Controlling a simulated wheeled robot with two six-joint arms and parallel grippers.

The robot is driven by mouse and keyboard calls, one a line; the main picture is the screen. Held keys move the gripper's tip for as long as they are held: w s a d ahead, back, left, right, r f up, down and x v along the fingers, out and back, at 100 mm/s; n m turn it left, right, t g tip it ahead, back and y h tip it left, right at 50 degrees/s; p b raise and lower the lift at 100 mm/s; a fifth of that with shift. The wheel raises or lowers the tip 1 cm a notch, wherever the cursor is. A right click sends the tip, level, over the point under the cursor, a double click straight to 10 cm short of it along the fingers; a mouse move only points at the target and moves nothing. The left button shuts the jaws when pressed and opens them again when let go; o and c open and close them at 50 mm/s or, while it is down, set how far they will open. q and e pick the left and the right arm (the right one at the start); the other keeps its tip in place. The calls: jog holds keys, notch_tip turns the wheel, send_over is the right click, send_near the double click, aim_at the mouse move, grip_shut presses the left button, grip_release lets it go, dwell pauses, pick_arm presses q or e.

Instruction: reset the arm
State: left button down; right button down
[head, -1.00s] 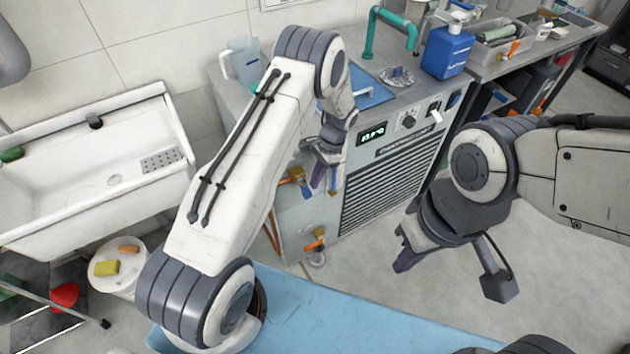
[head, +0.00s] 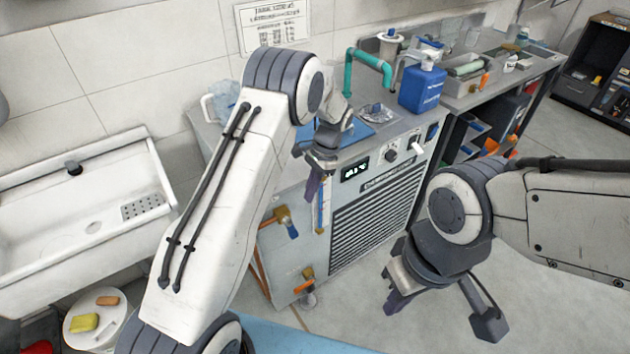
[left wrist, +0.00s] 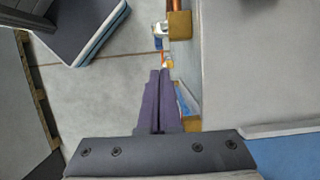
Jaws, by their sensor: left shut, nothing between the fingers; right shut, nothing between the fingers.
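My left gripper (head: 314,182) hangs from the left arm in front of the grey cooling unit (head: 385,215), with its fingers pointing down. In the left wrist view its purple fingers (left wrist: 160,90) lie together, with nothing between them. My right gripper (head: 395,300) is at the right in the head view, low over the grey floor. Its purple fingertips are shut and empty, though partly hidden by its own body. Neither gripper holds anything.
A white sink (head: 75,215) stands at the left, with a round white stool (head: 82,338) holding sponges below it. A blue jug (head: 422,88) and a teal pipe (head: 349,72) stand on the counter. The floor between the arms is open.

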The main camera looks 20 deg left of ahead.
pick_arm(q)
jog(key=s+d+r+t+h, duration=0.1)
jog(key=s+d+r+t, duration=0.1)
jog(key=s+d+r, duration=1.1)
jog(key=s+r+h, duration=0.1)
jog(key=s+r, duration=0.1)
jog(key=s, duration=0.7)
jog(key=s+r+t+h, duration=0.1)
jog(key=s+r, duration=0.1)
jog(key=s, duration=0.8)
jog(key=shift+a+r+n, duration=0.2)
jog(key=shift+a+n, duration=0.15)
jog(key=shift+n, duration=0.05)
